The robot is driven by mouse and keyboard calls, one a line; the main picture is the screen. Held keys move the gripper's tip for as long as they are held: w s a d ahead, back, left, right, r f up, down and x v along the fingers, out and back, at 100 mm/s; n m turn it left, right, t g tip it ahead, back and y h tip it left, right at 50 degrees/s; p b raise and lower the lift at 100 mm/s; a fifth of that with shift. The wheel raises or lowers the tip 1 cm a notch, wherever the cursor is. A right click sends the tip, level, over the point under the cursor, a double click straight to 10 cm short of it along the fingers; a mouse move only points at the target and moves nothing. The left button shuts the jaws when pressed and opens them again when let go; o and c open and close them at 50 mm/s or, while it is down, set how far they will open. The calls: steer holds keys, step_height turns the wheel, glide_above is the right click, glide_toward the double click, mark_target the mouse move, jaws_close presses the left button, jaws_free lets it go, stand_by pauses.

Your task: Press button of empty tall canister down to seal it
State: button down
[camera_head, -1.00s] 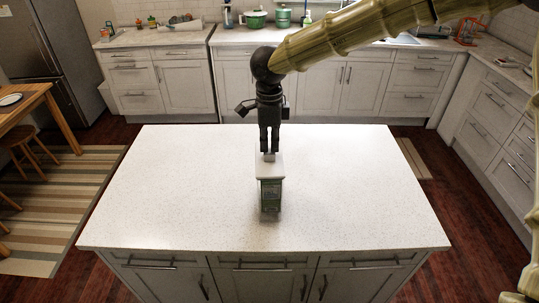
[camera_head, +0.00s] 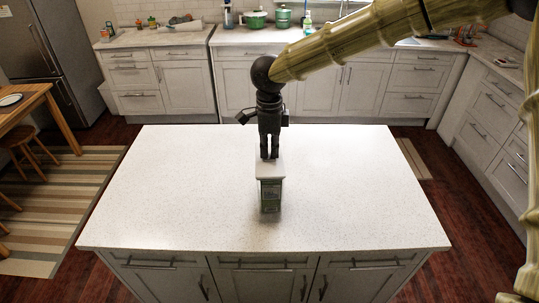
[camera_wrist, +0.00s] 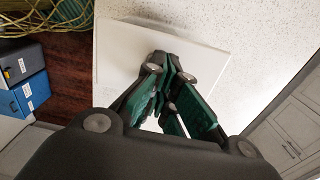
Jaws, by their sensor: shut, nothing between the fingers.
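The tall canister (camera_head: 270,195) stands upright on the island counter, a clear body with a green label and a white square lid (camera_head: 270,170). In the wrist view the lid (camera_wrist: 120,60) is the white square under my fingers. My gripper (camera_head: 269,157) points straight down from above, its fingertips at the lid's top near the back middle. The gripper (camera_wrist: 170,85) is shut and holds nothing. The button is hidden by the fingers, so I cannot tell whether it is raised or pressed. The fingertips look to be touching or just above the lid.
The white speckled island counter (camera_head: 370,190) is otherwise clear around the canister. Kitchen cabinets and counters with pots (camera_head: 256,19) run along the back. A wooden table (camera_head: 25,100) stands at the left.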

steer(key=shift+f, duration=0.25)
steer(key=shift+r+p, duration=3.6)
steer(key=shift+r, duration=0.2)
